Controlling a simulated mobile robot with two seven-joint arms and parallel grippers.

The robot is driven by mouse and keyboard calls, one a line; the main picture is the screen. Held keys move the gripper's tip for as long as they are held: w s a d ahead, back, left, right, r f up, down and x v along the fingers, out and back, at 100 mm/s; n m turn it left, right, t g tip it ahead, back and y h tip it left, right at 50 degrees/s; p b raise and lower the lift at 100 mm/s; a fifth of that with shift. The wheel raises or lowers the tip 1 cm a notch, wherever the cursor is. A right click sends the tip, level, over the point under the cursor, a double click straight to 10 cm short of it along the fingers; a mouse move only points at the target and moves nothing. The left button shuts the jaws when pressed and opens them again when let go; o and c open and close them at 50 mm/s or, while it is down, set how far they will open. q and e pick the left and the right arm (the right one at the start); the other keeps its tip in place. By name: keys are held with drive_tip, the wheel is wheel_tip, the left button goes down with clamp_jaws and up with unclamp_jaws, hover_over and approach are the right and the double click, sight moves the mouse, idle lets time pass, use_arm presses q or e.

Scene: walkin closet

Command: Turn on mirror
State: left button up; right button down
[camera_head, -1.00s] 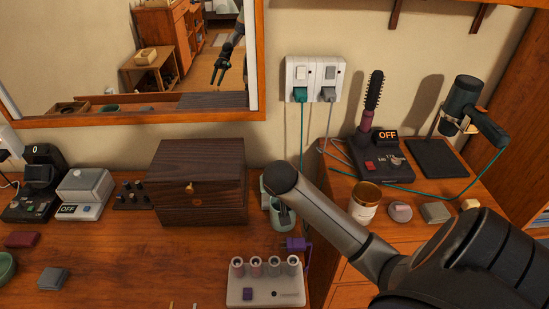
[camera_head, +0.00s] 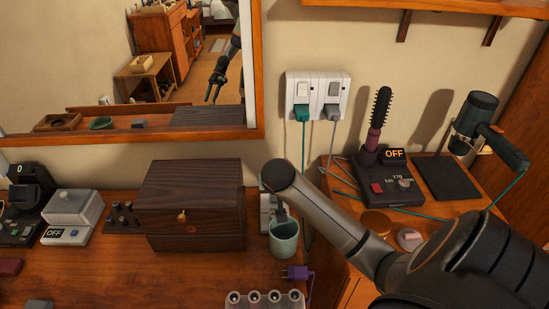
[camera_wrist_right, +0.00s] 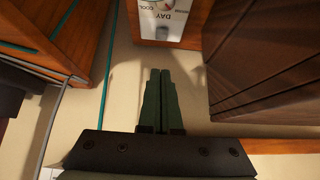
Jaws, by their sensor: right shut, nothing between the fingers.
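The mirror (camera_head: 160,137) hangs on the wall at the upper left of the head view, in an orange-brown wooden frame. It reflects the room and my gripper. My right arm comes in from the right, and its own link hides the right gripper directly in the head view. In the right wrist view my right gripper (camera_wrist_right: 160,100) is shut and empty, its dark green fingers together. Ahead of the fingertips is a white control panel (camera_wrist_right: 170,30) with a dial and the words DAY and COOL; it appears apart from them. My left gripper is not in view.
A dark wooden box (camera_head: 195,195) stands on the desk, and beside the fingers in the wrist view (camera_wrist_right: 265,60). A green cup (camera_head: 284,240) is below my arm. Wall sockets (camera_head: 316,92) with cables are above. A styling brush stand (camera_head: 390,185) is right.

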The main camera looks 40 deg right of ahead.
hover_over(274, 198)
drive_tip(key=s+a, duration=0.2)
drive_tip(key=f, duration=0.7)
drive_tip(key=shift+d, duration=0.25)
wheel_tip(274, 198, down, 3)
drive_tip(key=shift+r, duration=0.15)
drive_tip(key=shift+s+a+f, duration=0.1)
drive_tip(key=shift+f, duration=0.8)
